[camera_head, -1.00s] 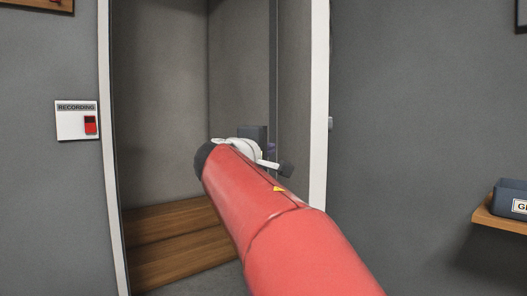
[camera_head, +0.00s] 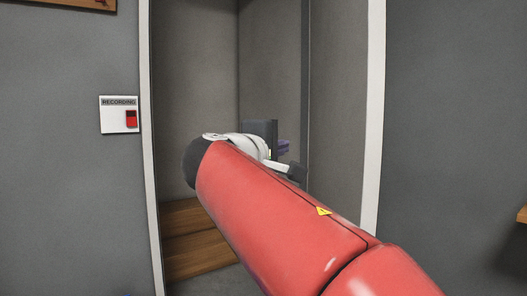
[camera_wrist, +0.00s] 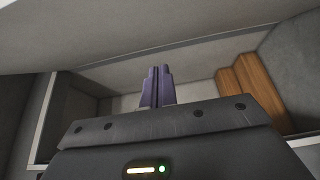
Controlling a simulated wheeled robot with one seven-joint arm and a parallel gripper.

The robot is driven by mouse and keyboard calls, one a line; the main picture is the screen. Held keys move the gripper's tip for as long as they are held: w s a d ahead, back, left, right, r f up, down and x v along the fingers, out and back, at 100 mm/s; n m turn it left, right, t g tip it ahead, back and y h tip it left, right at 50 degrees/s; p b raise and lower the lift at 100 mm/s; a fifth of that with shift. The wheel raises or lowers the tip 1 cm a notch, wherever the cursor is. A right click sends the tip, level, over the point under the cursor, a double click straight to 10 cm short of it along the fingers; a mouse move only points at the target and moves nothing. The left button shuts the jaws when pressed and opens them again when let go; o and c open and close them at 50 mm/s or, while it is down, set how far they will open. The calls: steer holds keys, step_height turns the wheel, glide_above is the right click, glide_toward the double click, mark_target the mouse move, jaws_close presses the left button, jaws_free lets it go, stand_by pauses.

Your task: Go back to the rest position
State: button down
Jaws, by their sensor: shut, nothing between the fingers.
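My gripper shows in the wrist view (camera_wrist: 157,86), its two purple fingers shut together with nothing between them. In the head view only a small purple part of my gripper (camera_head: 284,147) shows past the end of my red arm. My arm reaches forward into a doorway with a white frame (camera_head: 372,110). The gripper touches nothing that I can see. My arm hides part of the opening.
Wooden steps or boards (camera_head: 195,240) lie low inside the doorway; they also show in the wrist view (camera_wrist: 252,85). A RECORDING switch plate (camera_head: 119,115) is on the left wall. A wooden shelf edge (camera_head: 523,214) juts in at right.

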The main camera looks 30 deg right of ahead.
steer(key=shift+s+a, duration=0.1)
steer(key=shift+a, duration=0.05)
steer(key=s+a+f+m+g+y+p, duration=0.1)
steer(key=s+a+f+m+y+p, duration=0.1)
steer(key=s+a+f+y, duration=0.3)
steer(key=s+a+f+m+g+y+p, duration=0.1)
steer(key=s+a+f+y+p, duration=0.4)
steer(key=f, duration=0.8)
steer(key=s+a+f+m+g+y+p, duration=0.1)
steer(key=s+a+f+m+y+p, duration=0.2)
steer(key=s+a+f+y, duration=0.2)
steer(key=a+f, duration=0.3)
steer(key=f, duration=0.1)
steer(key=shift+s+y+p, duration=0.3)
steer(key=shift+s+p, duration=0.05)
steer(key=shift+s, duration=0.05)
